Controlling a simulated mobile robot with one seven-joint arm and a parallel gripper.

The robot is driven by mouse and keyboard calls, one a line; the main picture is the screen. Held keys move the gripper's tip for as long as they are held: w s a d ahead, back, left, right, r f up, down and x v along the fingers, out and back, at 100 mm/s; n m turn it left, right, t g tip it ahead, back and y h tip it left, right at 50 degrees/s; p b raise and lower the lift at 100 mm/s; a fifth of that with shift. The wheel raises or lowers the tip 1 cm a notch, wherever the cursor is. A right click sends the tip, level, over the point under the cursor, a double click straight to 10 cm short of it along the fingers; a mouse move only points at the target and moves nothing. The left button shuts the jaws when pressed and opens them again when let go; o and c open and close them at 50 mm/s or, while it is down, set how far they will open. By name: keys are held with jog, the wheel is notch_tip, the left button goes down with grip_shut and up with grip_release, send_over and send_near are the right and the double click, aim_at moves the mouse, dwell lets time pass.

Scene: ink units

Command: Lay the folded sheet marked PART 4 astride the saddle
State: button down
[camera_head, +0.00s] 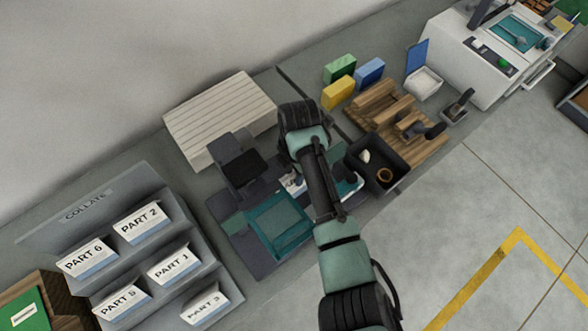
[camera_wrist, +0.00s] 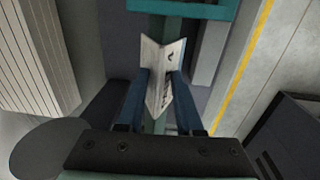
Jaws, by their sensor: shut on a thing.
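My gripper (camera_wrist: 161,82) is shut on a folded sheet (camera_wrist: 153,62) in the wrist view. The sheet is white, opens in a V shape and has dark print that I cannot read. In the head view a white piece of the sheet (camera_head: 292,186) shows beside my arm; my arm hides the fingers. The sheet is over the dark stitching machine (camera_head: 238,166) and its teal plate (camera_head: 276,224). A teal edge (camera_wrist: 180,8) lies beyond the sheet in the wrist view. I cannot clearly make out the saddle, or whether the sheet touches it.
A grey COLLATE rack (camera_head: 90,207) at lower left holds sheets marked PART 1, 2, 3, 5 and 6. A slatted pale box (camera_head: 220,115) stands behind the machine. A dark bin (camera_head: 380,165) and wooden rack (camera_head: 405,125) stand right of my arm.

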jog(key=shift+c, duration=2.4)
grip_release()
notch_tip(320, 180, up, 8)
jog(key=p, duration=0.7)
